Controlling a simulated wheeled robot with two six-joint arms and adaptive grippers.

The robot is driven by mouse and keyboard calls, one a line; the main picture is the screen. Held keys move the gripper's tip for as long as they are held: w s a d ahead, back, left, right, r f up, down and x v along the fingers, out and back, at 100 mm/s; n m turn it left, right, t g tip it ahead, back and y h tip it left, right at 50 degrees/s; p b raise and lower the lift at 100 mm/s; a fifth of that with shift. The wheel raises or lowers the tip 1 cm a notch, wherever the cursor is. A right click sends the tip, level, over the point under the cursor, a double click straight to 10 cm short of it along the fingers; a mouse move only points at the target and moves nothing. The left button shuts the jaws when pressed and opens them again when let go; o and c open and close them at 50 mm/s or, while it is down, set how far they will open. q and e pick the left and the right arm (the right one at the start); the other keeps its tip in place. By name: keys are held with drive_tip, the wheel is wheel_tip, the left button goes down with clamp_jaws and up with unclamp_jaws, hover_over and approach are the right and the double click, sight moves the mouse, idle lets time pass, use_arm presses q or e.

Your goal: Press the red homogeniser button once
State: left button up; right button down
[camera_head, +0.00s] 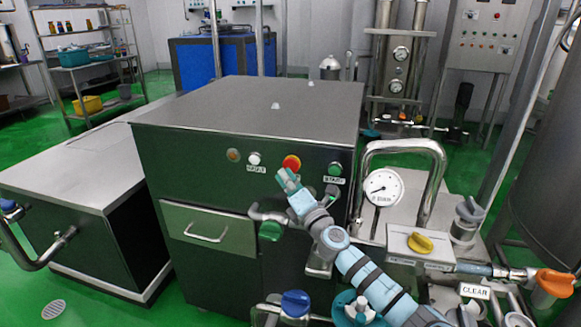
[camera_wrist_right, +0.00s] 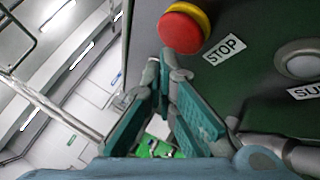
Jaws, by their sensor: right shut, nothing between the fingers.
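The red button (camera_head: 291,162) is on the dark front panel of the steel-topped machine (camera_head: 250,100), between a white button and a green one. In the right wrist view the red button (camera_wrist_right: 182,30) is a round mushroom head on a yellow collar, beside a STOP label (camera_wrist_right: 224,49). My right gripper (camera_head: 285,178) is shut and empty, its tips just below the red button. In the wrist view its teal fingers (camera_wrist_right: 167,72) meet just below the button, with a small gap showing in the picture. My left gripper is not in view.
A white button (camera_head: 254,158) and a green START button (camera_head: 335,169) flank the red one. A pressure gauge (camera_head: 383,187) and a bent steel pipe (camera_head: 432,150) stand to the right.

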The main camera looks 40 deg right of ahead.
drive_tip(key=shift+w+d, duration=0.25)
drive_tip(key=shift+d, duration=0.1)
drive_tip(key=shift+w+d+b, duration=0.25)
drive_tip(key=shift+d+b, duration=0.1)
drive_tip(key=shift+b, duration=0.15)
idle(0.7)
idle(0.4)
drive_tip(key=shift+s+a+p, duration=0.4)
drive_tip(key=shift+s+a, duration=0.15)
drive_tip(key=shift+a, duration=0.15)
drive_tip(key=shift+a, duration=0.1)
drive_tip(key=shift+s+a+p, duration=0.5)
drive_tip(key=shift+s+a, duration=0.2)
drive_tip(key=shift+a, duration=0.3)
drive_tip(key=shift+s+a+p, duration=0.5)
drive_tip(key=shift+s+a, duration=0.2)
drive_tip(key=shift+a, duration=0.25)
